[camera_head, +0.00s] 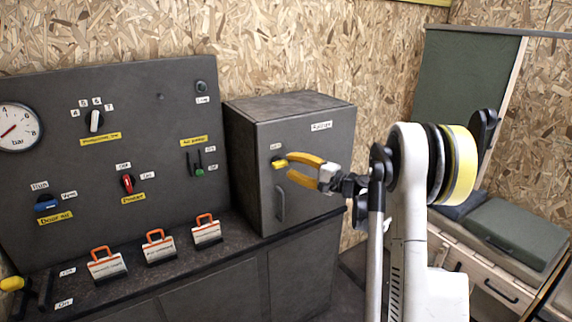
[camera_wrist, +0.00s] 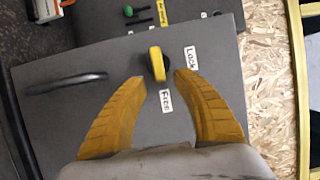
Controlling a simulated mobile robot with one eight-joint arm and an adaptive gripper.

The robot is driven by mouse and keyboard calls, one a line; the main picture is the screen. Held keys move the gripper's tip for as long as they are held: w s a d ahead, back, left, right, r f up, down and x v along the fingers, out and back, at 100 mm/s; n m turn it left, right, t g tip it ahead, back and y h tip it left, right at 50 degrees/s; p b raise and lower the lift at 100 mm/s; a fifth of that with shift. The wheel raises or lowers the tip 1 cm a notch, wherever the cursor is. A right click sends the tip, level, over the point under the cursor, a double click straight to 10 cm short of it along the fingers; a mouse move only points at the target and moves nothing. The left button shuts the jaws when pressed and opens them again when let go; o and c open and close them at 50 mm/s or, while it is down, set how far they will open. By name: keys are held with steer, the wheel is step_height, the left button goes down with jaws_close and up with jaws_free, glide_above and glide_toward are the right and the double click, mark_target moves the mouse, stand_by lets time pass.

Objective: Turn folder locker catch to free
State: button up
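The folder locker (camera_head: 306,150) is a dark grey box on the counter, with a label on its door. Its yellow catch (camera_head: 279,162) is on the door's left side, below a small white label. The wrist view shows the catch (camera_wrist: 157,64) with its long side towards the Free label (camera_wrist: 166,101); the Lock label (camera_wrist: 191,57) is to its right. I cannot tell which end points. My gripper (camera_head: 289,166) is open, its yellow fingertips close to the catch. In the wrist view the catch lies just beyond the gap between the fingertips (camera_wrist: 160,76); contact is unclear.
The locker's door handle (camera_head: 280,203) is below the catch. A panel of dials and switches (camera_head: 110,140) stands to the left, with several orange-handled tags (camera_head: 160,248) on the counter before it.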

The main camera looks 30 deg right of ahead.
steer(key=v, duration=0.9)
steer(key=s+a+r+n+g+h, duration=0.1)
steer(key=s+a+n+g, duration=0.2)
steer(key=a, duration=0.8)
steer(key=s+a+n+g, duration=0.2)
steer(key=s+a+g, duration=0.2)
steer(key=a, duration=0.7)
steer(key=s+a+f+n+g+h, duration=0.1)
steer(key=s+a+f+n+h, duration=0.1)
steer(key=s, duration=0.8)
steer(key=s+a+f+n+g+h, duration=0.1)
steer(key=s+a+n+h, duration=0.3)
steer(key=s, duration=0.7)
steer(key=shift+a+f+n, duration=0.3)
steer(key=shift+f+n, duration=0.3)
steer(key=shift+n, duration=0.5)
steer(key=shift+s, duration=0.1)
steer(key=shift+c, duration=0.2)
